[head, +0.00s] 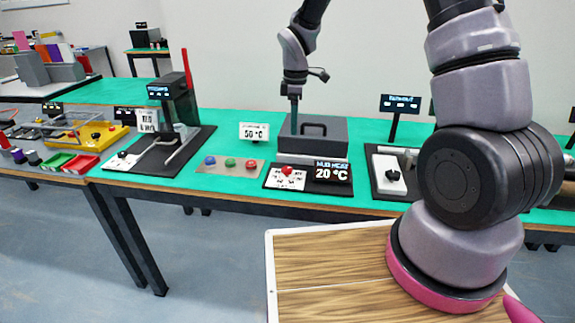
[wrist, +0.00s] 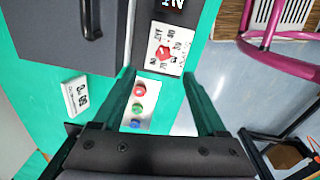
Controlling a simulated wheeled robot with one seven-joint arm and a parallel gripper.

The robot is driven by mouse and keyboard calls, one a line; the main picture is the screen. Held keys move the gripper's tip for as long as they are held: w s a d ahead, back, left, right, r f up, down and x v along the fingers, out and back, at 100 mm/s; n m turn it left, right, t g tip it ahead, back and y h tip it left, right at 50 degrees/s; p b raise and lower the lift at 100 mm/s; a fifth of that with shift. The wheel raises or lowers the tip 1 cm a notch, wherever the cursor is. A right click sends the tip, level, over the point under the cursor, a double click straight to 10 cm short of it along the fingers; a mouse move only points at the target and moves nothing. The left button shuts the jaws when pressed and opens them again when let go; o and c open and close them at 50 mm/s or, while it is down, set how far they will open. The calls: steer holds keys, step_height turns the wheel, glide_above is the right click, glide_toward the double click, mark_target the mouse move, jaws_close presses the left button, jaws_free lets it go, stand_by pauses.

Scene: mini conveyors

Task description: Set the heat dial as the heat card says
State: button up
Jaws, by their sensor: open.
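The heat card (head: 254,132) is a small white sign reading "50 °C" and stands on the green table; it also shows in the wrist view (wrist: 75,96). The red heat dial (head: 287,171) sits on a white marked plate, and its pointer direction is too small to tell. In the wrist view the dial (wrist: 164,52) lies just beyond the fingertips. The display (head: 333,173) beside it reads "MUD HEAT 20 °C". My gripper (wrist: 157,74) is open and empty, pointing down above the table. In the head view my gripper (head: 294,128) shows against the grey box, apart from the dial.
A grey box (head: 312,150) with a black handle stands behind the dial. A panel (head: 228,167) with red, green and blue buttons lies left of the dial. A black board with a white plate and black knob (head: 393,174) lies to the right.

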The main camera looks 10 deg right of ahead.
steer(key=n, duration=0.2)
glide_above(287, 168)
step_height(287, 168, down, 5)
steer(key=shift+g, duration=0.3)
step_height(287, 168, down, 11)
steer(key=shift+s, duration=0.1)
steer(key=shift+c, duration=0.3)
jaws_close()
